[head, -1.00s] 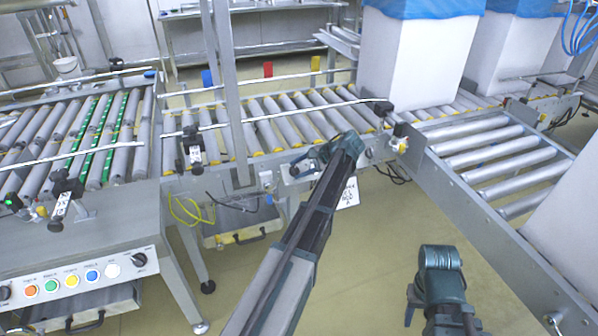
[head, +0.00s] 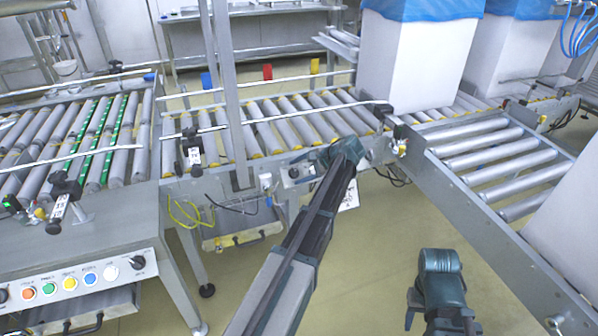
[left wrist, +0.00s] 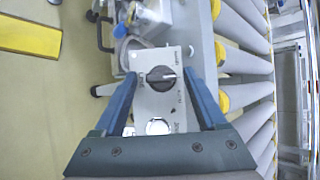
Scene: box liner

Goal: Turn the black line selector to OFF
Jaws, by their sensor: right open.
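The black line selector (left wrist: 160,78) is a round knob on a grey control plate (left wrist: 152,104) in the left wrist view. Its pale pointer mark faces right in that view; the small labels around it are too blurred to read surely. In the head view the selector (head: 294,173) shows small on the conveyor's side. My left gripper (left wrist: 158,84) is open, its two blue fingers on either side of the plate with the knob between them and apart from them. It also shows in the head view (head: 312,160). My right gripper (head: 411,308) is open, low at the front, far from the selector.
A round pale button (left wrist: 157,126) sits on the same plate. A white sign (head: 349,196) hangs beside my left arm. Roller conveyors (head: 290,118) run behind, with a tall white box (head: 415,65). Another button panel (head: 75,280) stands at the left.

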